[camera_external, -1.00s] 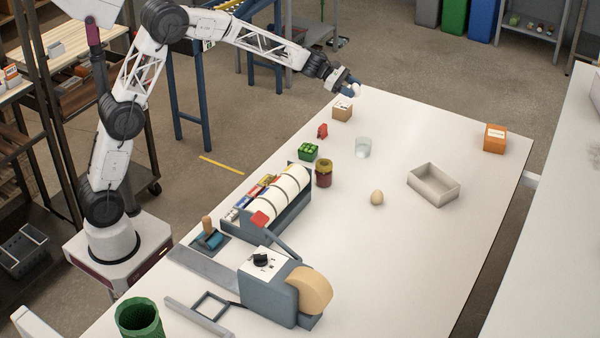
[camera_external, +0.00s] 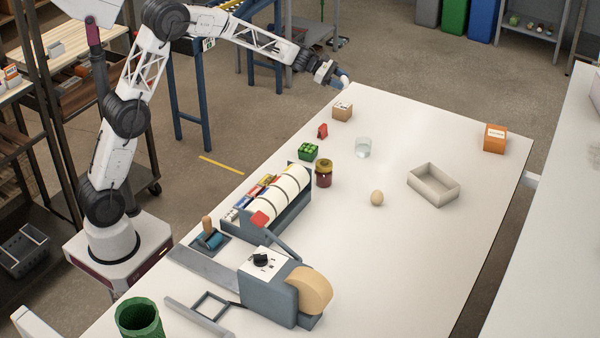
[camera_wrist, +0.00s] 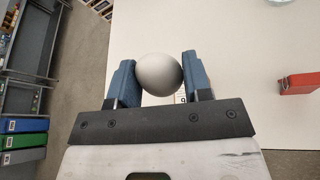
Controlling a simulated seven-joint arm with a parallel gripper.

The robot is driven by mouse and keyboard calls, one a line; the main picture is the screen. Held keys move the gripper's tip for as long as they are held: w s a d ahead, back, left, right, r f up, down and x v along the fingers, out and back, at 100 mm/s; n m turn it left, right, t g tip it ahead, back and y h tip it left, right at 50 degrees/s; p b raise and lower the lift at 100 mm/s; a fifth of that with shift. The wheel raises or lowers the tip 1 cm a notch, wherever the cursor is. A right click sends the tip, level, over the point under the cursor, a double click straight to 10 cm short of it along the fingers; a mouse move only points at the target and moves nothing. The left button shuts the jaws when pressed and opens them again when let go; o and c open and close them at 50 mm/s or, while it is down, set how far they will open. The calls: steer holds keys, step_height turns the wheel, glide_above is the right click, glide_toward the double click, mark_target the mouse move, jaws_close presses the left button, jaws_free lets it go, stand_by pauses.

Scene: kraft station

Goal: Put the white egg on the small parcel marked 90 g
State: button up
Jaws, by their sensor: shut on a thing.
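My gripper (camera_wrist: 159,80) is shut on the white egg (camera_wrist: 160,72), which sits between the two blue fingers in the wrist view. In the external view my gripper (camera_external: 343,82) is at the table's far left corner, above and close to the small brown parcel (camera_external: 342,111). The parcel has a white label on its top; its marking is too small to read there. In the wrist view the egg and fingers hide most of the parcel, and only a bit of label (camera_wrist: 181,98) shows below the egg.
A red object (camera_external: 322,130), a glass (camera_external: 363,147) and a green box (camera_external: 308,151) stand near the parcel. A brown egg (camera_external: 377,198), a grey tray (camera_external: 433,185) and an orange box (camera_external: 495,138) lie farther right. The table's far edge is close to my gripper.

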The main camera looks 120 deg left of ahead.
mark_target(340, 105)
steer(key=shift+f, duration=1.75)
steer(key=shift+f, duration=2)
steer(key=shift+f, duration=0.15)
steer(key=o, duration=0.7)
steer(key=shift+o, duration=0.2)
steer(key=shift+s+r, duration=0.1)
steer(key=shift+r, duration=0.1)
steer(key=v, duration=1.1)
steer(key=shift+s, duration=0.3)
steer(key=shift+d+r, duration=0.1)
steer(key=shift+r, duration=0.05)
